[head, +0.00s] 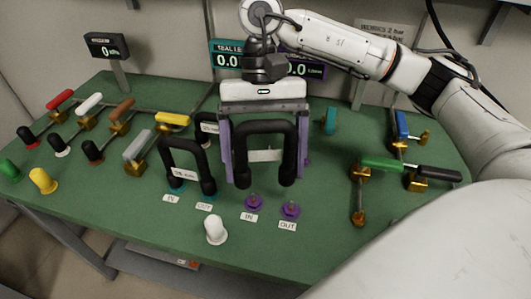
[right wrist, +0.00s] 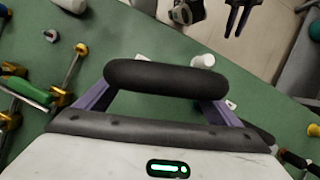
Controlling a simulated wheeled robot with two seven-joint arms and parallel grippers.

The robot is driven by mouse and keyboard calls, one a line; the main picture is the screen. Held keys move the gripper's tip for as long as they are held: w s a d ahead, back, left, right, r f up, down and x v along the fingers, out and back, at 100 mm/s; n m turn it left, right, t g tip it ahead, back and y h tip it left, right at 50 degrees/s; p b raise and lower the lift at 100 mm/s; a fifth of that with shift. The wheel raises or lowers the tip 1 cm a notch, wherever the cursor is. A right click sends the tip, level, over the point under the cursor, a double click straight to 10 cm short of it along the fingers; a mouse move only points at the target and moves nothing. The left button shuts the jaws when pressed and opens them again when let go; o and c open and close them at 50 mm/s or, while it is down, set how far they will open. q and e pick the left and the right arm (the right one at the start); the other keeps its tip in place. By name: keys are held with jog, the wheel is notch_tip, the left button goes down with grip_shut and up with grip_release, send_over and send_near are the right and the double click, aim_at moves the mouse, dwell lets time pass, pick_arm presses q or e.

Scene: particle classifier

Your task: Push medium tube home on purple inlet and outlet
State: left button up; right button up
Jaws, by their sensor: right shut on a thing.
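The medium tube, a black U-shaped tube (head: 265,130) with a white label, hangs with both ends down between the purple fingers of my right gripper (head: 265,150). Its two ends stand above and slightly behind the purple inlet (head: 254,203) and purple outlet (head: 290,210), apart from them in the picture. In the right wrist view the tube's top bar (right wrist: 165,78) lies between the purple fingers and hides the ports below. What looks like my left gripper (right wrist: 240,20) shows at the top of the right wrist view, fingers apart and empty, beyond the table edge.
Another black U-tube (head: 187,150) stands on the teal ports to the left. A white knob (head: 215,230) stands in front. Valves with coloured handles line the left, and green-, black- and blue-handled valves (head: 380,165) stand right. Displays (head: 228,55) are behind. The green front edge is mostly clear.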

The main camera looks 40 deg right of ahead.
pick_arm(q)
jog(key=s+f, duration=0.1)
jog(key=s+d+f+b, duration=0.1)
jog(key=s, duration=0.1)
jog(key=shift+d, duration=0.1)
pick_arm(e)
jog(key=d+m, duration=0.1)
jog(key=m, duration=0.1)
jog(key=r+m+y, duration=0.1)
jog(key=shift+s+d+r+m+t, duration=0.15)
jog(key=shift+s+d+m+t, duration=0.2)
jog(key=shift+d+m+t, duration=0.05)
pick_arm(q)
jog(key=shift+w+r, duration=0.1)
jog(key=shift+w, duration=0.1)
pick_arm(e)
notch_tip(320, 180, down, 5)
jog(key=b, duration=0.4)
jog(key=shift+a+r+b, duration=0.1)
jog(key=shift+b, duration=0.25)
pick_arm(q)
jog(key=shift+w+f+b, duration=0.15)
jog(key=shift+f+b, duration=0.35)
jog(key=shift+f, duration=1.5)
pick_arm(e)
jog(key=shift+f, duration=0.55)
